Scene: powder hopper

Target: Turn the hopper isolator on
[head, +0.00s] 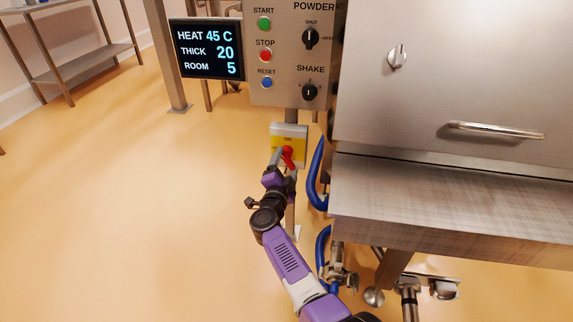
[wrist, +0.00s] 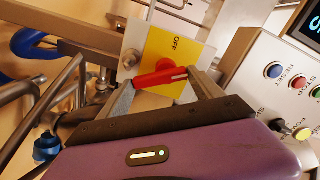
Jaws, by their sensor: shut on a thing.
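The hopper isolator (head: 275,131) is a yellow plate on a pale box, mounted on a post below the control panel. Its red handle (head: 287,153) stands out from the plate, with a label reading ON above it in the head view. In the wrist view the yellow plate (wrist: 158,47) carries the word OFF beside the red handle (wrist: 160,77). My gripper (head: 285,165) has its two fingers at either end of the red handle and is shut on it; the wrist view shows the fingertips (wrist: 161,79) touching it. I cannot tell exactly which label the handle points at.
The control panel (head: 259,88) with buttons and knobs is above the isolator, beside a display (head: 207,48). The steel hopper cabinet (head: 445,110) stands close on the right, with blue hoses (head: 315,178) beside the isolator. The floor (head: 130,200) to the left is clear.

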